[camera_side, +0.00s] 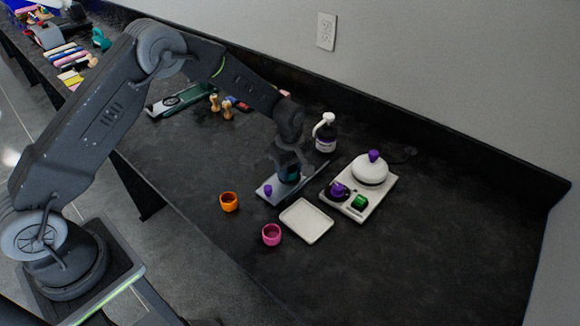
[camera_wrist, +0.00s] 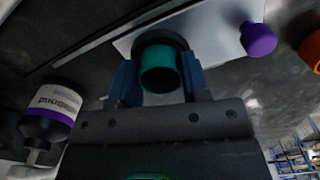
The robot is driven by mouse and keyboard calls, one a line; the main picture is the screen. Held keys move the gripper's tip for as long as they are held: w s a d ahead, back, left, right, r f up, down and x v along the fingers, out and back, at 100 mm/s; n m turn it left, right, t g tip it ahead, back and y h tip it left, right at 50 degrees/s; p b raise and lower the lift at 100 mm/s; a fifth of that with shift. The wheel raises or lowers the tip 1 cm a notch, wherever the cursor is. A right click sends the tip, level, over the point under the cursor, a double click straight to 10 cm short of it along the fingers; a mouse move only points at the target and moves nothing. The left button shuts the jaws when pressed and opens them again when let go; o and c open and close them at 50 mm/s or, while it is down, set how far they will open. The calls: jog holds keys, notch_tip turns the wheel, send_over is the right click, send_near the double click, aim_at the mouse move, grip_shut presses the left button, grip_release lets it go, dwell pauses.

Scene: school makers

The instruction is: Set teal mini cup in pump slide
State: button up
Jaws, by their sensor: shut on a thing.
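The teal mini cup (camera_wrist: 160,72) is between the two fingers of my gripper (camera_wrist: 160,82) in the wrist view, and they are shut on it. In the side view my gripper (camera_side: 289,170) hides most of the cup. The pump slide seems to be the flat grey plate (camera_wrist: 205,28) with a purple knob (camera_wrist: 258,38); it also shows in the side view (camera_side: 276,195) directly under my gripper. A dark round rim on the plate lies behind the cup in the wrist view. I cannot tell whether the cup sits in it or is just above.
An orange cup (camera_side: 229,202) and a pink cup (camera_side: 271,235) stand left and front. An empty white tray (camera_side: 306,222) lies in front of the slide. A pump bottle (camera_side: 325,136) stands behind.

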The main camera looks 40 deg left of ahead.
jog(key=shift+f, duration=0.1)
jog(key=o, duration=0.6)
jog(key=shift+r, duration=5.55)
